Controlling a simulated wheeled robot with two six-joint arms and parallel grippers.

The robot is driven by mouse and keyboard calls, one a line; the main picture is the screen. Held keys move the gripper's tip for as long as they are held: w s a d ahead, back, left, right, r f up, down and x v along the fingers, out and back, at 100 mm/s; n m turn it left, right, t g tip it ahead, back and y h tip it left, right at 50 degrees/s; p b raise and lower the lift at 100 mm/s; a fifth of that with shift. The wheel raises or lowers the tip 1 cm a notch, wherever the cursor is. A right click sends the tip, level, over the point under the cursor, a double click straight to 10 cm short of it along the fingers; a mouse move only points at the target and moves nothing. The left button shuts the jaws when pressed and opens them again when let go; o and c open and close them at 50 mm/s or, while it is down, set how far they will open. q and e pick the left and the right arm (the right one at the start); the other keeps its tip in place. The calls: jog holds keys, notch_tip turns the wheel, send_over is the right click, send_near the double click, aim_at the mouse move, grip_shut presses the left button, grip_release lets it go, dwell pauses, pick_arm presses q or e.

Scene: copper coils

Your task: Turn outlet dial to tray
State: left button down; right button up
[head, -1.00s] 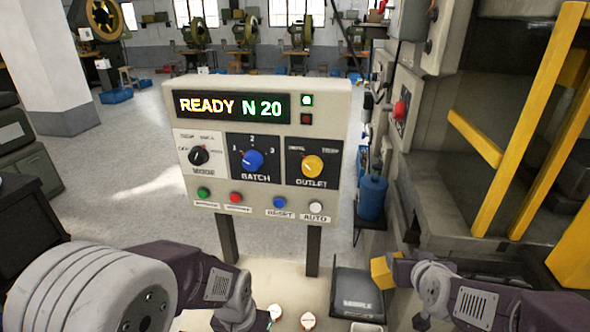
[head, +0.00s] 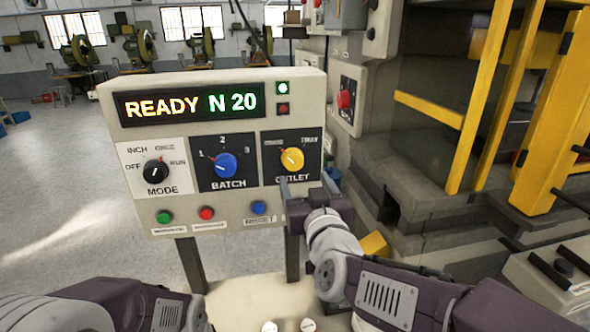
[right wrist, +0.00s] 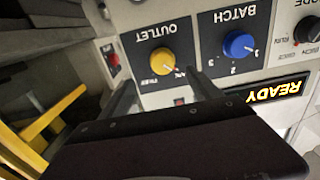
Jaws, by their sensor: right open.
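The yellow outlet dial (head: 292,159) is on the right of the control panel (head: 220,110). Its pointer is to the upper left, away from the TRAY label at its upper right. My right gripper (head: 305,184) is open just below the dial, in front of the panel, and hides some of the lower right. In the right wrist view, which shows the panel upside down, the dial (right wrist: 163,62) lies ahead between the two spread fingers, with a gap and nothing held. My left arm enters at the bottom left; its gripper is out of view.
The blue batch dial (head: 225,166) and black mode dial (head: 156,172) are left of the outlet dial. Green, red and blue buttons (head: 258,208) line the panel's lower edge. A machine with yellow bars (head: 480,110) stands at the right.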

aim_at(294, 163)
jog(key=w, duration=0.2)
jog(key=w+a, duration=0.1)
jog(key=w, duration=0.2)
jog(key=w+a+p, duration=0.1)
jog(key=w, duration=0.2)
jog(key=shift+w+a, duration=0.2)
jog(key=shift+w, duration=0.3)
jog(key=c, duration=1.4)
jog(key=shift+o, duration=0.2)
jog(key=shift+f+m+b, duration=0.15)
jog(key=shift+m+b, duration=1.1)
jog(key=shift+m, duration=0.25)
jog(key=m+b, duration=0.3)
jog(key=m, duration=0.2)
jog(key=shift+m, duration=0.3)
jog(key=m+b, duration=0.2)
jog(key=m, duration=0.2)
jog(key=m+b, duration=0.1)
jog(key=m, duration=0.4)
jog(key=shift+b, duration=0.4)
jog(key=shift+m, duration=0.3)
